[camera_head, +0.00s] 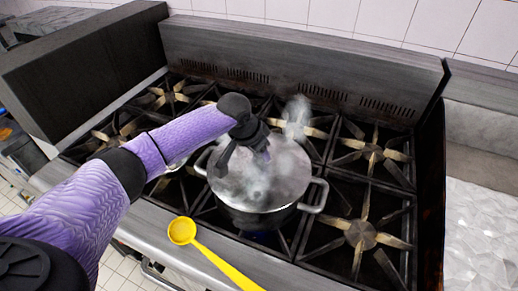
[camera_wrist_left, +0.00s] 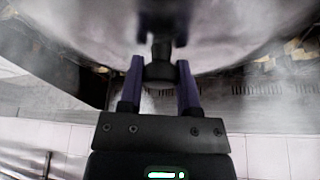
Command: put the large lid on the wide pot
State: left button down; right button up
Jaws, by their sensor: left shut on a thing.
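The wide pot (camera_head: 252,218) is steel with two side handles and stands on the stove. The large lid (camera_head: 280,180) is round and grey and lies over the pot's mouth, roughly level; steam blurs it, and I cannot tell whether its rim rests on the pot. My left gripper (camera_head: 246,156) is above the lid. My right gripper is not in view.
A yellow ladle (camera_head: 215,258) lies across the stove's front edge. Black grates with brass-coloured burners (camera_head: 361,235) surround the pot, with empty burners to the right. A metal backsplash (camera_head: 300,65) rises behind. Part of a shiny round thing shows beside my left forearm.

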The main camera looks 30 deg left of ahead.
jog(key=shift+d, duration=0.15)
pick_arm(q)
jog(key=shift+f, duration=0.35)
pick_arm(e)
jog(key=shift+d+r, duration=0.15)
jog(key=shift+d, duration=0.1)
pick_arm(q)
grip_release()
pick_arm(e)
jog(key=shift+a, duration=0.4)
pick_arm(q)
notch_tip(320, 180, up, 5)
jog(key=p, duration=0.5)
jog(key=shift+f+p, duration=0.1)
jog(key=shift+p, duration=0.2)
notch_tip(320, 180, up, 3)
jog(key=p, duration=0.3)
jog(key=shift+r+p, duration=0.2)
jog(key=shift+p, duration=0.2)
jog(key=shift+f, duration=0.1)
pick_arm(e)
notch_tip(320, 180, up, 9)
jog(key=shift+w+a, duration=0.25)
